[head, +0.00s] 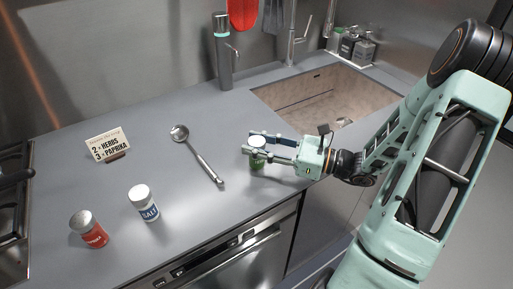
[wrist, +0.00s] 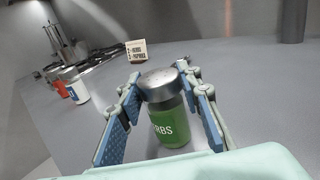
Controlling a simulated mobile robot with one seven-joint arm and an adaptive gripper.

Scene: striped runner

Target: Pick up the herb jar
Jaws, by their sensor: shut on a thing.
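The herb jar (wrist: 172,127) is green with a silver cap and the letters "RBS" showing in the wrist view. In the head view the herb jar (head: 257,162) stands at the counter's front right, partly hidden by my gripper. My gripper (head: 256,147) is around the jar, one finger on each side, and is shut on it. In the wrist view the blue pads of my gripper (wrist: 160,115) flank the jar, which is upright. I cannot tell whether its base touches the counter.
A salt jar (head: 144,204) and a red jar (head: 89,229) stand at the left on the grey counter (head: 200,120). A ladle (head: 198,157) lies left of my gripper. A small sign (head: 108,145) stands behind. The sink (head: 320,95) is at the back right.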

